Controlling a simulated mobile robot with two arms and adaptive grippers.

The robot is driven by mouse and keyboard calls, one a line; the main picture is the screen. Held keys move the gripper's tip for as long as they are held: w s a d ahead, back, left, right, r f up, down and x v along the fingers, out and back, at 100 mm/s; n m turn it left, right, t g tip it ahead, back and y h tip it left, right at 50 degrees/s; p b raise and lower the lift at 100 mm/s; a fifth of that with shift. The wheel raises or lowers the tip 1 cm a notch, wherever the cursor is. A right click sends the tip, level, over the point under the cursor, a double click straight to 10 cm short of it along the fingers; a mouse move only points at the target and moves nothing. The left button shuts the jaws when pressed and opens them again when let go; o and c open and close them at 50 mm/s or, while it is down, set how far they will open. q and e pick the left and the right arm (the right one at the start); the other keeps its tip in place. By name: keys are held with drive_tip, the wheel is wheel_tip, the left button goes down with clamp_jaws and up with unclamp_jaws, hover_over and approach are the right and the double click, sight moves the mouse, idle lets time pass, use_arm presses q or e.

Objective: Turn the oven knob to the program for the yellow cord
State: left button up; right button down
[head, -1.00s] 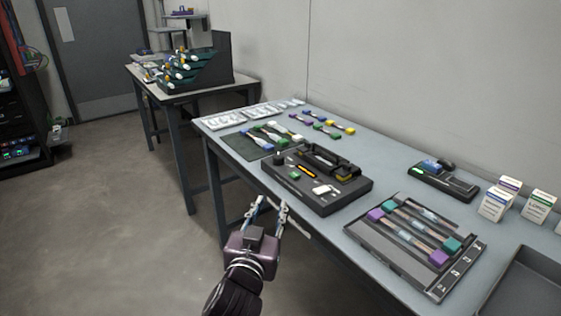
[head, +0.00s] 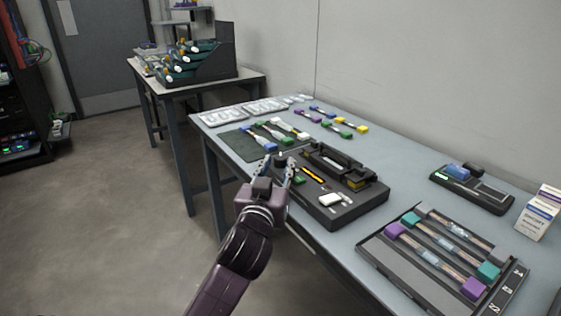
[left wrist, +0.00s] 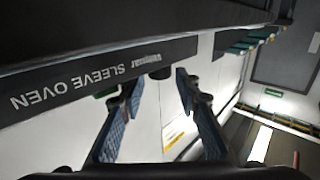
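The black sleeve oven (head: 345,212) sits at the table's front edge in the head view. Its lettered face (left wrist: 90,70) crosses the upper left of the left wrist view. The dark round knob (head: 281,160) is at the oven's left end, partly hidden by my gripper. It shows as a dark stub in the left wrist view (left wrist: 160,73). My left gripper (head: 278,162) is at the knob, its fingers (left wrist: 160,84) apart on either side; contact cannot be told. A cord with yellow ends (head: 360,127) lies at the table's back. My right gripper is not in view.
A dark mat (head: 235,145) with several cords lies left of the oven. A tray (head: 375,255) of cords with purple and teal ends is at the right. A black device (head: 480,195) and a small box (head: 540,212) stand behind it.

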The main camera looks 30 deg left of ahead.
sight(279, 161)
use_arm(q)
drive_tip(key=shift+x, duration=1.95)
drive_tip(key=shift+c, duration=0.5)
clamp_jaws()
